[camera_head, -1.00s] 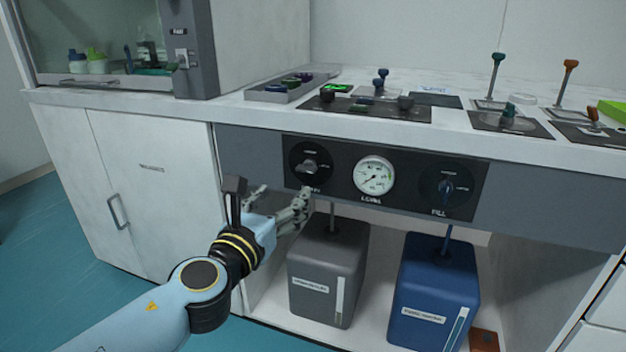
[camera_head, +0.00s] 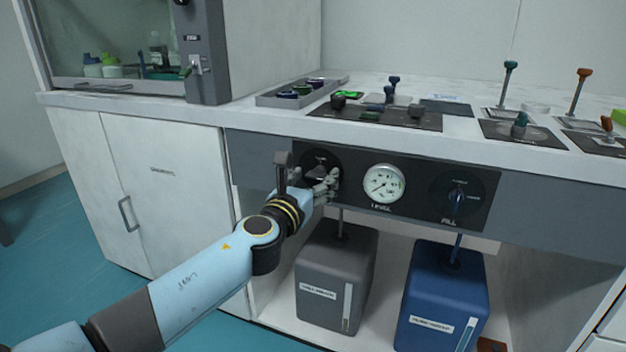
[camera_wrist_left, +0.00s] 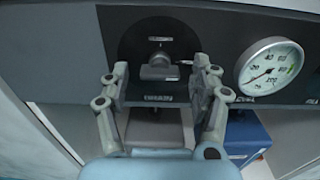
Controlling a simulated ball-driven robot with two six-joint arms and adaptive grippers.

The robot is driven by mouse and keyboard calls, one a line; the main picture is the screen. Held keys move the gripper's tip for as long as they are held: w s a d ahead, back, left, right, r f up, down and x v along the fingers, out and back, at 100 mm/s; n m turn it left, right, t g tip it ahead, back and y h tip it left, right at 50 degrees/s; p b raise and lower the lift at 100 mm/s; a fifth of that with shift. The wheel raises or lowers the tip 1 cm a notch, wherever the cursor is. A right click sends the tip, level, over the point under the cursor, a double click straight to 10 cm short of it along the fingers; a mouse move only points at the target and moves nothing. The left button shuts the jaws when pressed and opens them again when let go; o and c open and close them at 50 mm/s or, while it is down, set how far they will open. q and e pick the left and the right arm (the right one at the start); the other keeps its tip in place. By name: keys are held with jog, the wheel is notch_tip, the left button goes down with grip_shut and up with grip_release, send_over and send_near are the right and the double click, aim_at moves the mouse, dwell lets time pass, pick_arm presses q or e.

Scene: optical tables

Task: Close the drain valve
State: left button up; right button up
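The drain valve is a grey knob (camera_wrist_left: 160,68) on a black round dial, marked DRAIN, at the left of the dark panel (camera_head: 417,208). In the wrist view the knob's handle lies roughly sideways. My left gripper (camera_wrist_left: 164,85) is open, with one finger on each side of the knob and a gap to it on both sides. In the head view the left gripper (camera_head: 315,185) is at the dial and hides part of the knob (camera_head: 320,171). Whether it touches the knob is not clear. My right gripper is not in view.
A LEVEL gauge (camera_head: 384,184) and a blue FILL knob (camera_head: 457,202) sit to the right on the panel. A grey tank (camera_head: 336,275) and a blue tank (camera_head: 441,295) stand below. The counter edge (camera_head: 400,135) runs above the panel.

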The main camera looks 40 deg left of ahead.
pick_arm(q)
jog(key=c, duration=1.1)
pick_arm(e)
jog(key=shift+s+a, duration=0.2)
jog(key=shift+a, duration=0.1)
